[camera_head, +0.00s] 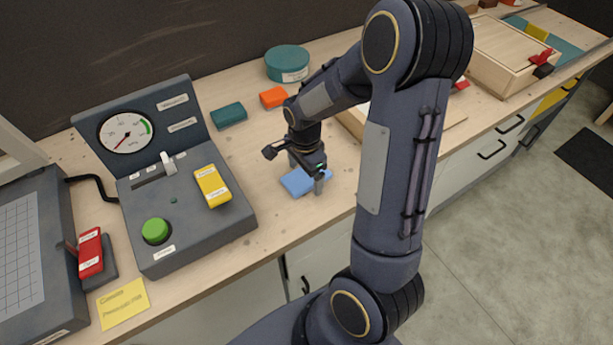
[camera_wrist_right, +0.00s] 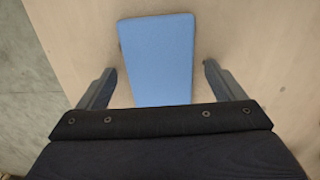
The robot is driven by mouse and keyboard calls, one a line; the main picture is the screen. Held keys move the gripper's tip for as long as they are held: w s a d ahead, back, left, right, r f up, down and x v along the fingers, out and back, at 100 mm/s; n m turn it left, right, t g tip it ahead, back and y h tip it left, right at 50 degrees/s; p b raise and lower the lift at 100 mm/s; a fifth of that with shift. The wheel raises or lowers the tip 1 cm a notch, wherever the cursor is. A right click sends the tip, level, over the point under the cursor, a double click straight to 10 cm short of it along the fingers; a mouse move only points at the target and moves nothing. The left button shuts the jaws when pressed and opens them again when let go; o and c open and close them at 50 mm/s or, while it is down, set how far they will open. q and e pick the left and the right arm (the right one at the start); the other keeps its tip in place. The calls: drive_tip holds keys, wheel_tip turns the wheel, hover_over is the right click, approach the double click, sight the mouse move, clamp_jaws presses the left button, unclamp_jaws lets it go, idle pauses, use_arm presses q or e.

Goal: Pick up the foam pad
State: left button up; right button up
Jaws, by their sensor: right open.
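The foam pad (camera_head: 297,182) is a flat light blue block lying on the wooden bench top near its front edge. My right gripper (camera_head: 308,180) is directly above it, pointing down, with its fingers low near the pad. In the right wrist view the foam pad (camera_wrist_right: 157,58) lies between the two open fingers (camera_wrist_right: 157,82), with a gap on each side. The near end of the pad is hidden by the gripper body. My left gripper is not in view.
Left of the pad stands a grey control box (camera_head: 190,225) with a gauge, a yellow block and a green button. A teal block (camera_head: 228,116), an orange block (camera_head: 273,97) and a round teal tin (camera_head: 287,63) are behind. A wooden box (camera_head: 505,60) is far right.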

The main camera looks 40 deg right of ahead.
drive_tip(key=c, duration=1.1)
drive_tip(key=shift+o, duration=0.2)
